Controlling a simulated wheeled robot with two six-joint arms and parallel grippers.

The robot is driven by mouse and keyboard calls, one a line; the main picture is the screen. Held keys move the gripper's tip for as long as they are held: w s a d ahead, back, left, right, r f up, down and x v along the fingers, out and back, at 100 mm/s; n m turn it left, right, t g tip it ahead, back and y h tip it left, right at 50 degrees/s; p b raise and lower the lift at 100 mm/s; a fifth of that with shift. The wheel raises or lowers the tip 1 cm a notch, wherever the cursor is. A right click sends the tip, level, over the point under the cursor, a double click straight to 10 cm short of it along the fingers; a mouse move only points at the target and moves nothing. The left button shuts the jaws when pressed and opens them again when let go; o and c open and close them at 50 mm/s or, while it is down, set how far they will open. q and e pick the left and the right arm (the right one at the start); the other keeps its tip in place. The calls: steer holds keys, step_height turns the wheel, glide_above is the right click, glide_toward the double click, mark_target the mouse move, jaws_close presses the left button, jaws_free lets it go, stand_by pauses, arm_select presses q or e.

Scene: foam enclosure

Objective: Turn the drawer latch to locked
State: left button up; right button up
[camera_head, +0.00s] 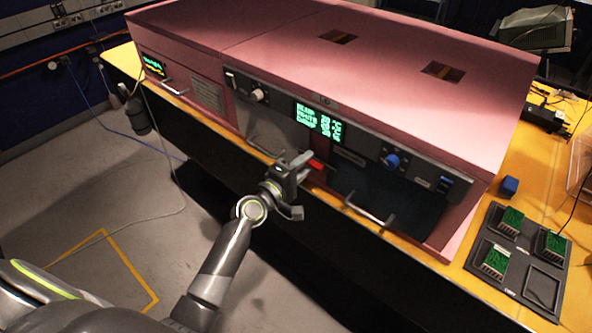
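A small red lever (316,165), which looks like the drawer latch, is on the front of the pink foam enclosure (300,45), below the green-lettered display (318,121). It points to the right and is nearly level. My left gripper (304,167) is at the enclosure front, just left of the red lever. Its tips are very close to the lever; I cannot tell whether they touch. The gripper partly hides the lever's left end, and its finger gap is not clear. My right gripper is not in view.
Silver bar handles stand out at left (266,147) and right (369,213) of the gripper. A blue knob (391,161) is on the right panel. A dark tray (518,262) with green boards and a blue block (509,186) are on the yellow bench (470,300). Floor at left is open.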

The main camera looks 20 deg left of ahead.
arm_select(q)
steer(key=b+v, duration=0.3)
steer(key=v, duration=1.4)
steer(key=shift+s, duration=0.15)
steer(key=shift+a, duration=0.1)
steer(key=s+a+f+m+g+y, duration=0.2)
steer(key=s+a+f+g, duration=0.1)
steer(key=f, duration=0.9)
steer(key=s+a+f+m+g+y, duration=0.1)
steer(key=s+a+f+g+y, duration=0.1)
steer(key=f, duration=0.9)
steer(key=s+a+f+m+g+y, duration=0.2)
steer(key=s+a+f+g, duration=0.1)
steer(key=f, duration=0.9)
steer(key=s+f+m+g, duration=0.2)
steer(key=s+f, duration=0.4)
steer(key=s, duration=0.3)
steer(key=s+d+f+m+g, duration=0.1)
steer(key=s+f+m+g, duration=0.2)
steer(key=s+f, duration=0.3)
steer(key=s+d+f+m+g+y, duration=0.1)
steer(key=s+f, duration=0.5)
steer(key=s, duration=0.7)
steer(key=m+g, duration=0.1)
steer(key=m, duration=0.1)
steer(key=shift+s+f+m+g, duration=0.15)
steer(key=shift+f+m+g, duration=0.15)
steer(key=shift+g, duration=0.1)
